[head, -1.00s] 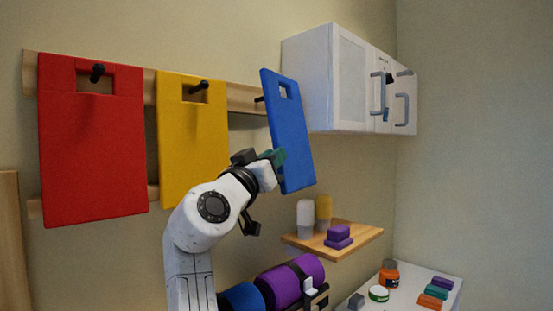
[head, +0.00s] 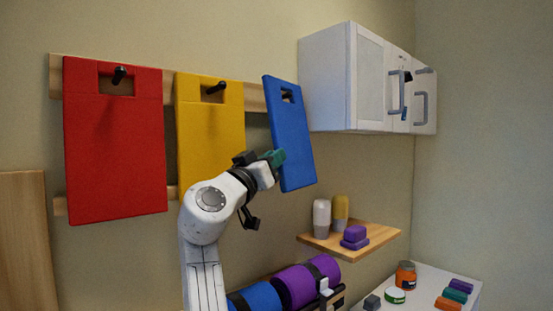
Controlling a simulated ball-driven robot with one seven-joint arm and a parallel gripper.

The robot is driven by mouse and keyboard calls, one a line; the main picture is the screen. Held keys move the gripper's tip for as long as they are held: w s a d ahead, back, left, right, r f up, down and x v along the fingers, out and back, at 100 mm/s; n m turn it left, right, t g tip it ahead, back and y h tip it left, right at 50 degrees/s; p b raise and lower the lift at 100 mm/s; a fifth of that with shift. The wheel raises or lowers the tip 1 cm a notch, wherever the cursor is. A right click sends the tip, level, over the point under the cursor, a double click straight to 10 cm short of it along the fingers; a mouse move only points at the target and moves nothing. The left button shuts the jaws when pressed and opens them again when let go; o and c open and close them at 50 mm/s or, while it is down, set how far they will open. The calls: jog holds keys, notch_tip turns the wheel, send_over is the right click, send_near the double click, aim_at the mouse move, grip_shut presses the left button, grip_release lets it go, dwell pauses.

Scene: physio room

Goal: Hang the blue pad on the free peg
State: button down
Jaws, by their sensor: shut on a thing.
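The blue pad (head: 291,145) is a thick upright slab with a cut-out near its top, tilted slightly in the picture. My gripper (head: 274,158) is shut on the pad's left edge, around mid-height. A dark peg (head: 287,96) shows in the pad's cut-out. I cannot tell whether it passes through or is only behind. The red pad (head: 113,150) hangs on a black peg (head: 119,75) at the left. The yellow pad (head: 209,130) hangs on another peg (head: 216,87) between the red and blue pads.
A wooden rail (head: 255,98) runs behind the pads. A white wall cabinet (head: 345,80) stands close to the right of the blue pad. Below it are a wooden shelf (head: 380,241) with bottles and purple blocks, and rolled mats (head: 305,284).

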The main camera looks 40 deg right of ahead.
jog(key=shift+w+f+b, duration=0.25)
jog(key=shift+w+b, duration=0.1)
jog(key=shift+w, duration=0.25)
jog(key=shift+w+f+b, duration=0.25)
jog(key=shift+w+b, duration=0.1)
jog(key=shift+w, duration=0.25)
jog(key=c, duration=1)
grip_release()
jog(key=shift+o, duration=0.2)
jog(key=shift+a, duration=0.15)
jog(key=b+v, duration=0.3)
jog(key=v, duration=0.7)
jog(key=shift+a+f+b, duration=0.15)
jog(key=shift+a+b, duration=0.15)
jog(key=shift+b, duration=0.05)
